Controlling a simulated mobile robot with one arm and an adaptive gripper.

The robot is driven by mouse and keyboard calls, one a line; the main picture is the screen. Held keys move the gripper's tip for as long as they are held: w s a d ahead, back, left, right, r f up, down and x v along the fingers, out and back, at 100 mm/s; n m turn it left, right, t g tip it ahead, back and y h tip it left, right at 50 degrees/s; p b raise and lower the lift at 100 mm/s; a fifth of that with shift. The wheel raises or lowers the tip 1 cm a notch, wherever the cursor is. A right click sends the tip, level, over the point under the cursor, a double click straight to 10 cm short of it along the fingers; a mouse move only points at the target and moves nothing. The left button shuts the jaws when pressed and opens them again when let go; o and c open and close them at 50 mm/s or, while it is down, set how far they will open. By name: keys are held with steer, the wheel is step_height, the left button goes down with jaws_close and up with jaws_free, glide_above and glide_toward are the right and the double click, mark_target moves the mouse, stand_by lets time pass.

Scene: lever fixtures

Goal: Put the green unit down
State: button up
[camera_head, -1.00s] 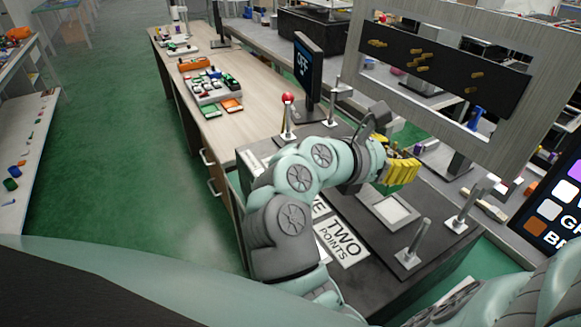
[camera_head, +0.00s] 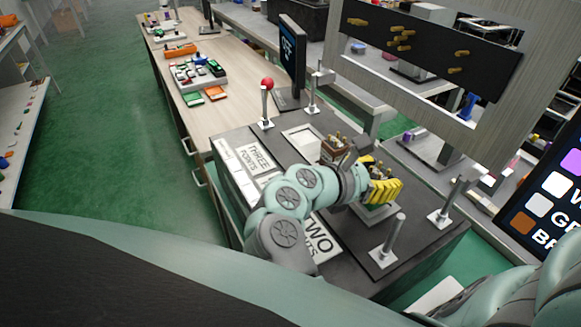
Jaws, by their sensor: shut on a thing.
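My gripper (camera_head: 384,189) has yellow ribbed fingers and is over the right part of the dark bench top (camera_head: 345,245). It is shut on a unit mostly hidden behind the fingers. A brown unit with small pegs (camera_head: 333,149) stands behind my wrist, close to the gripper.
Upright levers stand at the front (camera_head: 390,242), right (camera_head: 447,203) and back (camera_head: 313,92), plus a red-knobbed lever (camera_head: 266,100). An empty pale pad (camera_head: 302,138) and a "THREE POINTS" card (camera_head: 259,160) lie left. A grey frame with a pegged board (camera_head: 430,50) rises behind.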

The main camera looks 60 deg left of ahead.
steer(key=shift+f, duration=0.45)
steer(key=shift+w, duration=0.1)
steer(key=o, duration=1.3)
steer(key=shift+f, duration=0.1)
steer(key=shift+s+r, duration=0.2)
steer(key=shift+s, duration=0.05)
steer(key=p+v, duration=0.1)
steer(key=v, duration=1)
steer(key=shift+s+r, duration=0.1)
steer(key=shift+s, duration=0.2)
steer(key=shift+o, duration=0.2)
steer(key=shift+a, duration=0.1)
